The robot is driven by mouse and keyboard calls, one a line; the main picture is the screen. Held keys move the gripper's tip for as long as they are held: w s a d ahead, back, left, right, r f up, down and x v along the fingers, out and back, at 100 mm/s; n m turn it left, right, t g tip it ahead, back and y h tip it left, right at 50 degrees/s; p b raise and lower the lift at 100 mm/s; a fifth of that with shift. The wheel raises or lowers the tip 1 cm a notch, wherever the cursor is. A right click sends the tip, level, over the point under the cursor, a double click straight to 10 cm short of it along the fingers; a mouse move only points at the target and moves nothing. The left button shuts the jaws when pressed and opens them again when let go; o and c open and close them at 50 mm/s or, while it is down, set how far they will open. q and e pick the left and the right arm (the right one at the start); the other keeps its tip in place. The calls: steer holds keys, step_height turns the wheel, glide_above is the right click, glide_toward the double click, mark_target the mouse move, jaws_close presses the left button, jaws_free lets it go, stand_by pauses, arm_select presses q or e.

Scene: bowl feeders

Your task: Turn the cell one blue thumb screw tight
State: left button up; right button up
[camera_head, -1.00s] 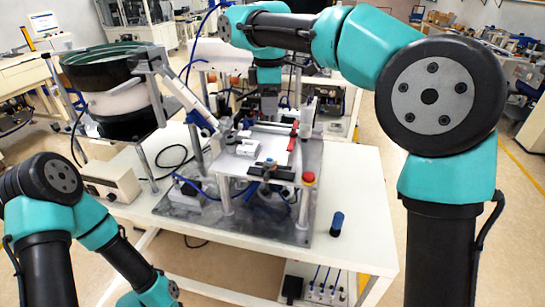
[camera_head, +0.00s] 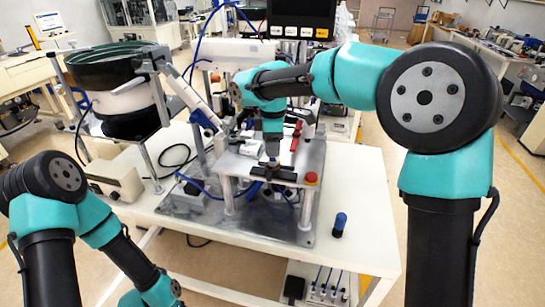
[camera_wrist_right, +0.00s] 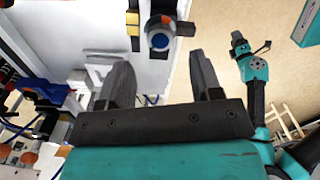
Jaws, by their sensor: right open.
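A round blue thumb screw knob (camera_wrist_right: 159,40) with an orange patch beside it shows in the right wrist view, beyond and between my right fingertips. In the head view the small knob (camera_head: 273,162) is at the front of the raised white plate, just under my right gripper (camera_head: 272,150). My right gripper also shows in the right wrist view (camera_wrist_right: 160,78), with its two dark fingers spread and nothing between them. The knob is apart from the fingers. My left arm is low at the left; its small dark end (camera_wrist_right: 238,42) is too small to read.
A red button (camera_head: 311,179) stands on the fixture right of the knob. A blue-topped cylinder (camera_head: 339,225) stands on the white table (camera_head: 365,205). The bowl feeder (camera_head: 115,85) is at the left, with a control box (camera_head: 115,180) below it.

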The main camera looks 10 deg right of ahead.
mark_target(273, 160)
step_height(273, 160, down, 5)
stand_by(0.3)
steer(key=c, duration=0.9)
steer(key=shift+m, duration=2.6)
steer(key=o, duration=0.9)
